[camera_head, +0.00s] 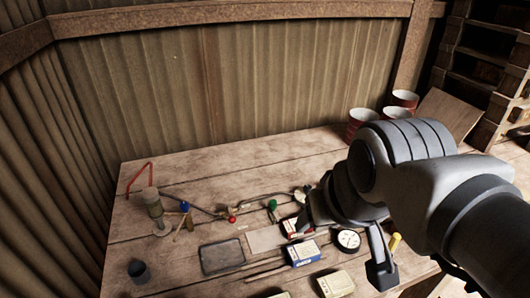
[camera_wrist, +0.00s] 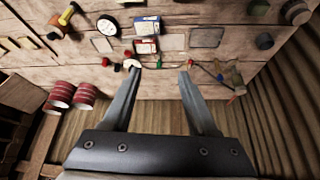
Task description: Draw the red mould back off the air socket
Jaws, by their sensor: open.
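My gripper (camera_wrist: 159,68) is open in the wrist view. Its two grey fingers stand well apart above the table, with nothing held between them. A small red piece (camera_wrist: 127,54) shows beside a pale curved part near the left fingertip. I cannot tell for certain whether it is the red mould. Another red piece (camera_wrist: 105,61) lies further left. The air socket cannot be made out clearly. In the head view my arm covers the table's right part, where these pieces would lie.
A red-and-white box (camera_head: 292,227) and a blue-and-white box (camera_head: 303,252) lie near a round gauge (camera_head: 348,240). A hose with a red valve (camera_head: 231,214) runs across the table (camera_head: 150,260). A grey tray (camera_head: 222,257) lies in front. Red cups (camera_head: 362,119) stand behind my arm.

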